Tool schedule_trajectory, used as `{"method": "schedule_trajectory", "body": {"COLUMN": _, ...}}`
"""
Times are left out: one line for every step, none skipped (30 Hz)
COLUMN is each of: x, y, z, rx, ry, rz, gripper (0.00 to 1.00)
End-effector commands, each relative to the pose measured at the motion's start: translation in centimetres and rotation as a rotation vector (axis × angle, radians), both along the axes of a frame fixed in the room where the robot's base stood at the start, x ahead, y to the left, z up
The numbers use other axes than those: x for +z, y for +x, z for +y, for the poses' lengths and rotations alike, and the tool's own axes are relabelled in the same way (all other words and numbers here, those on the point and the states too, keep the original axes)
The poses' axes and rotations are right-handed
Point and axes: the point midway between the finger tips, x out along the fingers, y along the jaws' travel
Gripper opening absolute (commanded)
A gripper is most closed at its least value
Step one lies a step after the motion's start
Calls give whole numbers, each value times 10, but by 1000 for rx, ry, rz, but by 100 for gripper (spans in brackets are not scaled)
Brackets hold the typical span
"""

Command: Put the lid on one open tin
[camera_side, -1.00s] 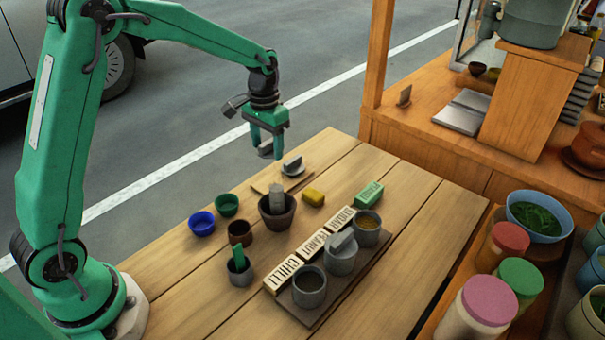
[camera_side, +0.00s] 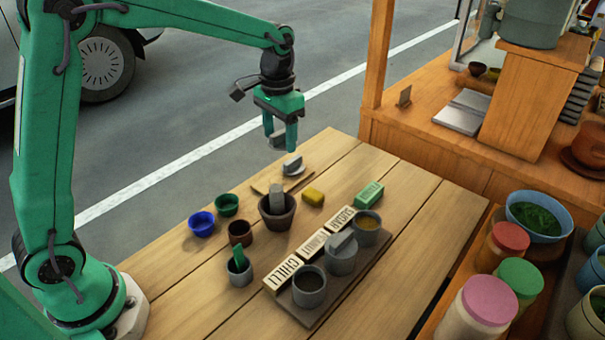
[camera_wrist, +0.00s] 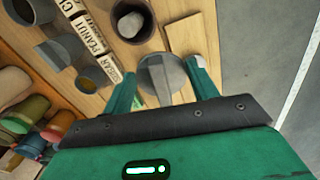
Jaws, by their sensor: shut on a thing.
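My gripper (camera_side: 281,138) is shut on a round grey lid (camera_wrist: 160,76) by its upright grip and holds it in the air above the table's far end. Three grey tins stand in a row on a dark tray. The tin at the CHILLI label (camera_side: 309,286) is open with dark contents. The middle tin (camera_side: 341,256), at PEANUT, has a lid on.
A dark mortar (camera_side: 277,213) with a pestle stands between my gripper and the tins. The right-hand planks are clear.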

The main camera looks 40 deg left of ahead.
Motion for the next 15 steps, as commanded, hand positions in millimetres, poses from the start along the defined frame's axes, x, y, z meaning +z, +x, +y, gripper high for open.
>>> {"method": "schedule_trajectory", "body": {"x": 1, "y": -5, "z": -15, "rx": -34, "ry": 0, "rz": -1, "gripper": 37}}
{"method": "schedule_trajectory", "body": {"x": 1, "y": -8, "z": -23, "rx": -52, "ry": 0, "rz": -1, "gripper": 37}}
{"method": "schedule_trajectory", "body": {"x": 1, "y": -12, "z": -34, "rx": -77, "ry": 0, "rz": -1, "gripper": 37}}
{"method": "schedule_trajectory", "body": {"x": 1, "y": -16, "z": -43, "rx": -96, "ry": 0, "rz": -1, "gripper": 37}}
{"method": "schedule_trajectory", "body": {"x": 1, "y": -20, "z": -51, "rx": -117, "ry": 0, "rz": -1, "gripper": 37}}
{"method": "schedule_trajectory", "body": {"x": 1, "y": -26, "z": -62, "rx": -143, "ry": 0, "rz": -1, "gripper": 37}}
{"method": "schedule_trajectory", "body": {"x": 1, "y": -30, "z": -70, "rx": -162, "ry": 0, "rz": -1, "gripper": 37}}
{"method": "schedule_trajectory", "body": {"x": 2, "y": -34, "z": -78, "rx": -182, "ry": 0, "rz": -1, "gripper": 37}}
{"method": "schedule_trajectory", "body": {"x": 1, "y": -40, "z": -88, "rx": -208, "ry": 0, "rz": 0, "gripper": 37}}
{"method": "schedule_trajectory", "body": {"x": 1, "y": -45, "z": -96, "rx": -227, "ry": 0, "rz": 0, "gripper": 37}}
{"method": "schedule_trajectory", "body": {"x": 1, "y": -49, "z": -103, "rx": -247, "ry": 0, "rz": -1, "gripper": 37}}
{"method": "schedule_trajectory", "body": {"x": 1, "y": -56, "z": -113, "rx": -274, "ry": 0, "rz": -1, "gripper": 37}}
{"method": "schedule_trajectory", "body": {"x": 1, "y": -61, "z": -120, "rx": -293, "ry": 0, "rz": -1, "gripper": 37}}
{"method": "schedule_trajectory", "body": {"x": 1, "y": -66, "z": -127, "rx": -312, "ry": 0, "rz": -1, "gripper": 37}}
{"method": "schedule_trajectory", "body": {"x": 1, "y": -74, "z": -136, "rx": -339, "ry": 0, "rz": -1, "gripper": 37}}
